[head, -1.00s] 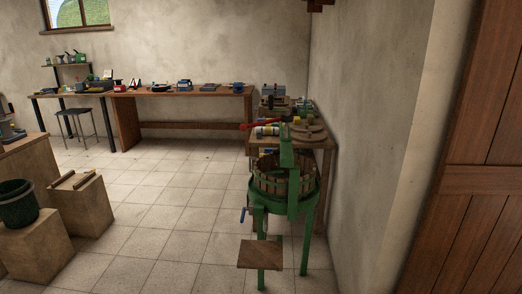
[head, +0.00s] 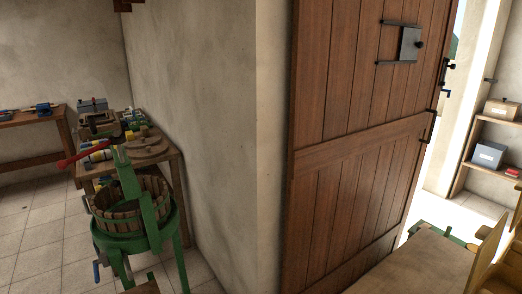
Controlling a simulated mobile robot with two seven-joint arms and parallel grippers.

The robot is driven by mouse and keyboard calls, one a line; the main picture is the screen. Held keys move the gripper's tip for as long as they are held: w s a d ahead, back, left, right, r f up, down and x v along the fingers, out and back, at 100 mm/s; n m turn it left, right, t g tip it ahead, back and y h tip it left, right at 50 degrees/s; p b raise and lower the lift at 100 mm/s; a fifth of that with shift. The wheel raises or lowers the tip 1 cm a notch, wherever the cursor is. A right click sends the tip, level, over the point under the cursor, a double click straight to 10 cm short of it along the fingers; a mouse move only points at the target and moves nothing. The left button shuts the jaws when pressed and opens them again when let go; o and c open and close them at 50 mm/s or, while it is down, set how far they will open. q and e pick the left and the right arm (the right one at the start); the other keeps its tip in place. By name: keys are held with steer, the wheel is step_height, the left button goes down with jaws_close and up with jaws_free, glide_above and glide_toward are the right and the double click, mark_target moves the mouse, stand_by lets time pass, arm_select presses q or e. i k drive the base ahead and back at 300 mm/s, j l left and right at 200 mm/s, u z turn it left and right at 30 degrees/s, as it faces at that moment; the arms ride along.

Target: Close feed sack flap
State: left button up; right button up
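I see no feed sack and no flap that I can make out in the head view. Neither of my grippers is in view, so I cannot see whether they are open or shut.
A brown plank door (head: 355,130) with black fittings stands right of the wall corner (head: 268,160). A green fruit press (head: 135,212) stands at the left by a cluttered wooden table (head: 170,160). A pale wooden surface (head: 425,265) fills the lower right. Shelves (head: 480,119) hold boxes.

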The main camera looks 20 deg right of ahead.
mark_target(490, 237)
steer(key=i+j+z, duration=0.1)
steer(key=z, duration=0.4)
steer(key=i+j+z, duration=0.15)
steer(key=z, duration=0.3)
steer(key=i+j+z, duration=0.15)
steer(key=z, duration=0.35)
steer(key=j+z, duration=0.3)
steer(key=z, duration=0.2)
steer(key=j+z, duration=0.25)
steer(key=z, duration=0.2)
steer(key=i, duration=0.05)
